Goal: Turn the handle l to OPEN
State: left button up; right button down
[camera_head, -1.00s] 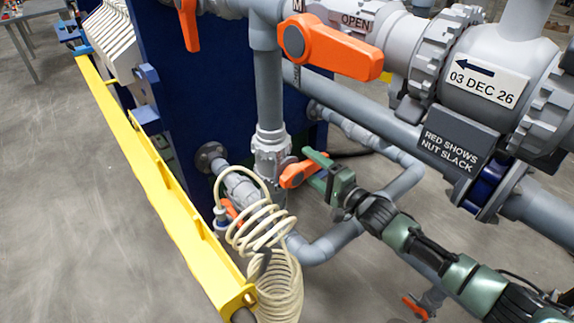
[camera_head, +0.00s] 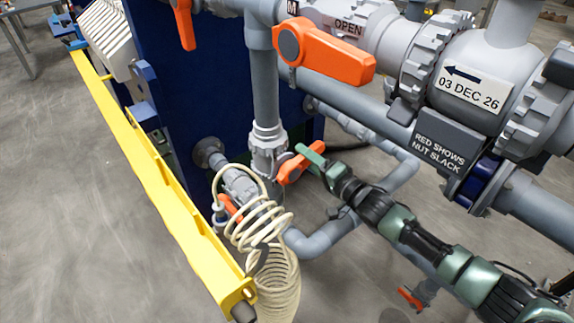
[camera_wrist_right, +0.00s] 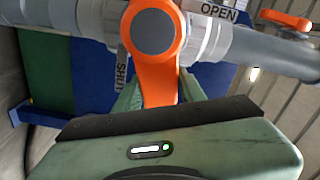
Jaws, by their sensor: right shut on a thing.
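The orange lever handle (camera_head: 302,160) sits on a grey valve at the foot of the vertical pipe. Its letter does not show. My right gripper (camera_head: 316,164) is shut on the handle's free end, with a green finger on each side. In the right wrist view, the handle (camera_wrist_right: 158,75) runs from its round grey hub down between the fingers (camera_wrist_right: 160,92). A SHUT label (camera_wrist_right: 122,72) stands close to its left, and an OPEN label (camera_wrist_right: 218,12) lies at the upper right, along the pipe. My left gripper is not in view.
A larger orange handle (camera_head: 325,52), by another OPEN label, is above the gripper. A coiled cream hose (camera_head: 258,225) hangs left of the valve. Grey pipes (camera_head: 385,185) run behind and beneath my right arm.

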aim_at(300, 157)
jog(key=shift+s+a+r+n+p, duration=0.2)
jog(key=shift+r+n+p, duration=0.1)
jog(key=shift+r+n, duration=0.25)
jog(key=shift+s+a+r+n+p, duration=0.1)
jog(key=shift+a+r+n+p, duration=0.2)
jog(key=shift+n, duration=0.35)
jog(key=n, duration=0.1)
jog(key=r+n+p, duration=0.1)
jog(key=n, duration=0.1)
jog(key=s+a+n, duration=0.1)
jog(key=shift+r+p, duration=0.3)
jog(key=n, duration=0.1)
jog(key=a+n, duration=0.1)
jog(key=s+n+p, duration=0.1)
jog(key=n, duration=0.1)
jog(key=shift+a+r, duration=0.2)
jog(key=shift+r, duration=0.1)
jog(key=n, duration=0.1)
jog(key=s+a+n, duration=0.1)
jog(key=n, duration=0.2)
jog(key=shift+s+a, duration=0.3)
jog(key=shift+a, duration=0.1)
jog(key=c, duration=1.2)
grip_release()
jog(key=shift+f, duration=0.1)
jog(key=o, duration=0.4)
jog(key=shift+c, duration=0.2)
